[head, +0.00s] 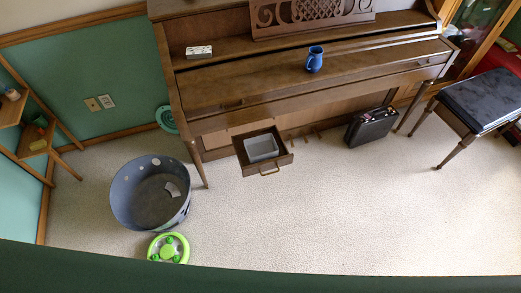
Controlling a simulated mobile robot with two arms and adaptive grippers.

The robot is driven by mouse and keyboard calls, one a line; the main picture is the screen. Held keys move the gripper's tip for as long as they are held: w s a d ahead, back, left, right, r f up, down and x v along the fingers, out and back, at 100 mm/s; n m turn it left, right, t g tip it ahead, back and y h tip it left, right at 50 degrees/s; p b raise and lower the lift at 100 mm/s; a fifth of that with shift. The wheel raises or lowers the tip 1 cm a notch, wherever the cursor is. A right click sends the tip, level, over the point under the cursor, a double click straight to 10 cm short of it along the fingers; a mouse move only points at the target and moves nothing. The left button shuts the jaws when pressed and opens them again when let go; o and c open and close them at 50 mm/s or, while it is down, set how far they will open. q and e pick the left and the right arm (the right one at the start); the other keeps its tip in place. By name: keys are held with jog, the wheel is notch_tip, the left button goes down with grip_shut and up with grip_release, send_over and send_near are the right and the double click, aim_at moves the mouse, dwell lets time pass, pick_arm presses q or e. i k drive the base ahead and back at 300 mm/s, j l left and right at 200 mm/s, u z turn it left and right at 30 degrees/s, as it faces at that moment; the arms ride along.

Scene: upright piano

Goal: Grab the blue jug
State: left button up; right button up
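The blue jug (314,60) stands upright on the closed lid of the brown upright piano (240,88), right of the lid's middle. Its handle is on the left side, towards the lower left. Nothing touches the jug. Neither of my grippers shows in the head view.
A white box (199,52) lies on the piano's left. Below, an open drawer (269,169) holds a grey bin. A grey basket (127,205), a green round toy (168,249), a black case (371,127) and a padded bench (483,98) stand around. The carpet in front is clear.

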aim_at(314, 62)
jog(key=u, duration=0.2)
jog(key=i+l+u, duration=0.25)
jog(key=l+u, duration=0.2)
jog(key=i+l+u, duration=0.2)
jog(key=l+u, duration=0.25)
jog(key=j, duration=0.1)
